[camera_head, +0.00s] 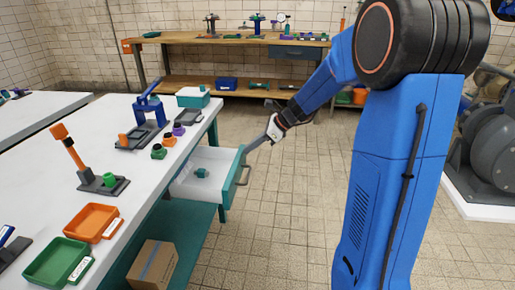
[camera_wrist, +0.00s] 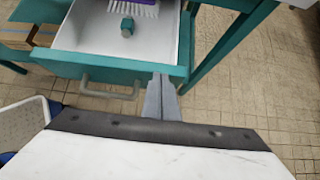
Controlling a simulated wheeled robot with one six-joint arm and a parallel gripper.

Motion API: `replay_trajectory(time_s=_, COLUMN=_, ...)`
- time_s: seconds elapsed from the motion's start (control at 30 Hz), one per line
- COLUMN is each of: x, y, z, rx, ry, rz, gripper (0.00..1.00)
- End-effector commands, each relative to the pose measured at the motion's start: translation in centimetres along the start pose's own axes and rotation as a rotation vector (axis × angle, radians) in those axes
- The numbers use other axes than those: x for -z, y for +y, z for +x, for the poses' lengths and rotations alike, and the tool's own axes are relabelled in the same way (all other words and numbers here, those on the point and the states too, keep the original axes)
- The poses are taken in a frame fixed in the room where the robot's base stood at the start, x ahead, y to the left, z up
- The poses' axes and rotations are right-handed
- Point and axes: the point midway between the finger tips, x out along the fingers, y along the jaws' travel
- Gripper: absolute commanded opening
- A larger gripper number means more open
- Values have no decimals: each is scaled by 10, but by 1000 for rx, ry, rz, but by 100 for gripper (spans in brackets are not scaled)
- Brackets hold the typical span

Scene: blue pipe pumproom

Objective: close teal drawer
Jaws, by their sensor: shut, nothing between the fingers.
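The teal drawer (camera_head: 231,182) stands pulled out from the side of the white-topped table, its front facing right in the head view. Its pale inside holds a small teal part. In the wrist view the drawer front (camera_wrist: 110,65) runs across the top, with a grey bar handle (camera_wrist: 110,92) on it. The small teal part (camera_wrist: 127,27) and a white-bristled purple brush (camera_wrist: 135,7) show inside. My gripper (camera_head: 247,150) is shut and empty at the drawer front's far end. In the wrist view its fingertips (camera_wrist: 163,78) meet the front's edge, right of the handle; I cannot tell whether they touch.
The white table (camera_head: 60,190) carries an orange tray (camera_head: 92,222), a green tray (camera_head: 58,262) and several small parts. A cardboard box (camera_head: 153,264) sits on its lower shelf. A wooden bench (camera_head: 230,38) stands at the back. The tiled floor (camera_head: 285,185) right of the drawer is clear.

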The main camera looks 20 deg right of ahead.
Motion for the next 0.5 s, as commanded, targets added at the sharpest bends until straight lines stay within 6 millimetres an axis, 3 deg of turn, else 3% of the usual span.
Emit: replay_trajectory(time_s=0.5, x=-79, y=1, z=79, rx=-2, ry=1, rz=-3, gripper=0)
